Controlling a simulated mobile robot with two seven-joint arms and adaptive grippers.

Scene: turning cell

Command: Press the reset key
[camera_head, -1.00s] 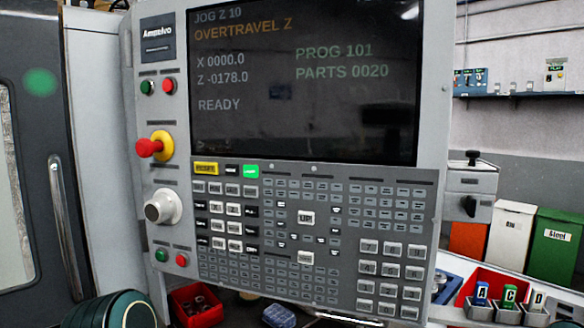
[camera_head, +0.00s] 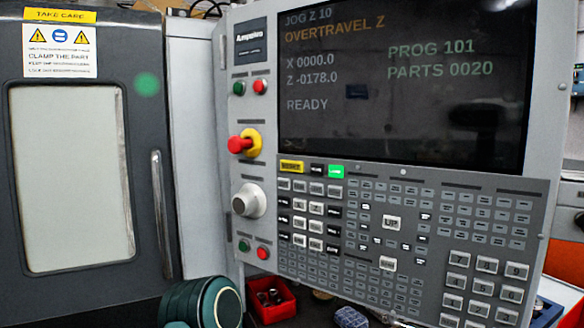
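The control panel (camera_head: 259,222) fills the right of the head view. Its yellow key (camera_head: 291,167) sits at the left end of the row just under the screen (camera_head: 400,120), beside a dark key (camera_head: 317,168) and a lit green key (camera_head: 336,171). The yellow key's lettering is blurred but looks like the reset label. The screen reads JOG Z 10, OVERTRAVEL Z and READY. Nothing covers the yellow key. Neither of my grippers is in view.
A red and yellow emergency stop button (camera_head: 240,144) and a pale round knob (camera_head: 250,201) stick out left of the keys. The machine door (camera_head: 143,200) with its upright handle (camera_head: 161,215) is at left. A red bin (camera_head: 273,310) lies below the panel.

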